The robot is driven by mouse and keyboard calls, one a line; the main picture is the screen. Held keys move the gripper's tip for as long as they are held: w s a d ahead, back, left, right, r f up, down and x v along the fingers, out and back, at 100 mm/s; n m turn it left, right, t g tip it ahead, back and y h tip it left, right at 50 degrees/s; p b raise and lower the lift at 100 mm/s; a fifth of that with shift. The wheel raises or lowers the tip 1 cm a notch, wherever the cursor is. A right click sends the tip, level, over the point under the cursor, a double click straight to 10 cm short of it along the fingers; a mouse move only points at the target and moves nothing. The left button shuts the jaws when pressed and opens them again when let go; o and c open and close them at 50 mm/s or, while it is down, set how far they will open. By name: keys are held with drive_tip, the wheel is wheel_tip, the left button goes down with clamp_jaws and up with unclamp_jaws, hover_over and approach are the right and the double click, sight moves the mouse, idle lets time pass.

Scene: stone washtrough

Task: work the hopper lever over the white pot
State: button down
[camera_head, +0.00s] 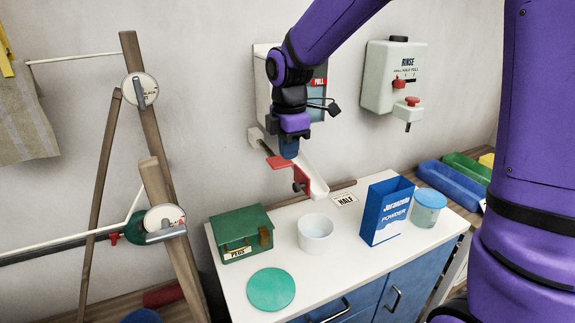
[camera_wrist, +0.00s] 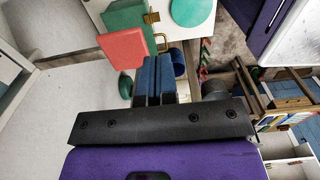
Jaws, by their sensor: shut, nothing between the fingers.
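The hopper (camera_head: 262,85) is fixed to the wall, mostly hidden behind my arm, with a red FULL label on its side. Its red lever (camera_head: 279,162) juts out over a pale chute (camera_head: 312,172). The white pot (camera_head: 316,238) stands upright on the white top, below the chute and a little in front. My gripper (camera_head: 288,153) is shut and empty, pointing down right by the lever. In the wrist view, the red lever (camera_wrist: 122,50) lies just left of my closed blue fingertips (camera_wrist: 155,75). I cannot tell whether they touch.
A green pegs box (camera_head: 240,233) and a green disc (camera_head: 271,289) are left of the pot. A HALF card (camera_head: 344,199), a blue powder box (camera_head: 387,211) and a blue-lidded jar (camera_head: 428,208) are right. A rinse dispenser (camera_head: 394,76) hangs on the wall.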

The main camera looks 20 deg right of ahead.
drive_tip(key=r, duration=0.2)
drive_tip(key=s+r, duration=0.1)
drive_tip(key=shift+s+r, duration=0.2)
drive_tip(key=shift+r, duration=0.15)
idle(1.3)
drive_tip(key=s+d+r+m+t, duration=0.2)
drive_tip(key=s+d+m, duration=0.3)
drive_tip(key=s+m, duration=0.4)
drive_tip(key=s+d+r+m+t, duration=0.3)
drive_tip(key=s+d+r+m, duration=0.2)
drive_tip(key=s+m, duration=0.5)
drive_tip(key=s, duration=0.4)
drive_tip(key=shift+s+d+r, duration=0.15)
drive_tip(key=shift+s+d, duration=0.05)
